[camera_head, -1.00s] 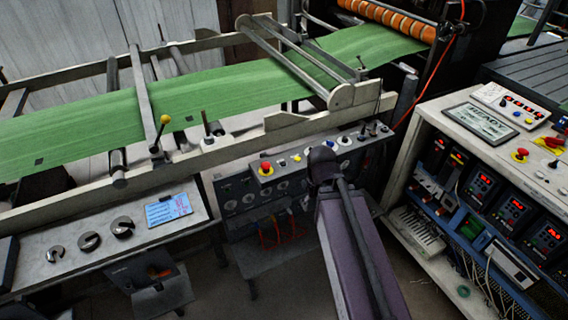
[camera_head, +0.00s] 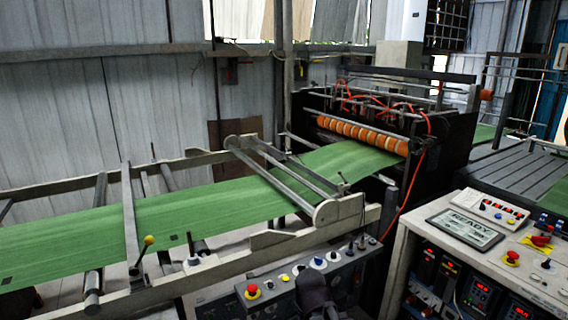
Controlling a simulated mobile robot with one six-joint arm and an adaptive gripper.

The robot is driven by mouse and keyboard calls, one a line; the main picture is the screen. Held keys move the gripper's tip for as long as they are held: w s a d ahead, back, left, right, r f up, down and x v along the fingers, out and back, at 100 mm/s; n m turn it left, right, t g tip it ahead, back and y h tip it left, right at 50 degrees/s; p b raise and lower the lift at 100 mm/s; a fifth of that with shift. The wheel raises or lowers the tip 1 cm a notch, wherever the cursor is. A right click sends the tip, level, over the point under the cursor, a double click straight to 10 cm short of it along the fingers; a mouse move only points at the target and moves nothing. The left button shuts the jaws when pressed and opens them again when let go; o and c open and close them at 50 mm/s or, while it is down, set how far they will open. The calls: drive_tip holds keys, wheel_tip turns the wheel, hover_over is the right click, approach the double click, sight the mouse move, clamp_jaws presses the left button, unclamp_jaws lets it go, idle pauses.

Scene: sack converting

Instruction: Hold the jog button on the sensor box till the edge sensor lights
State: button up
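A grey control box (camera_head: 268,300) with a row of coloured buttons and knobs sits below the front rail of the web line; it looks like the sensor box. A red button on yellow (camera_head: 252,290) is at its left end, with yellow, white and blue ones further right. The dark end of my arm, with my gripper (camera_head: 315,290), is in front of the box at the bottom edge. Its fingers cannot be made out, and it covers part of the box front. I cannot tell whether it touches a button. I cannot pick out the edge sensor or a lit lamp on it for sure.
A green web (camera_head: 90,240) runs along the frame to orange rollers (camera_head: 360,135). A yellow-knobbed lever (camera_head: 148,241) stands on the front rail.

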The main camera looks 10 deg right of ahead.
clamp_jaws()
idle(1.2)
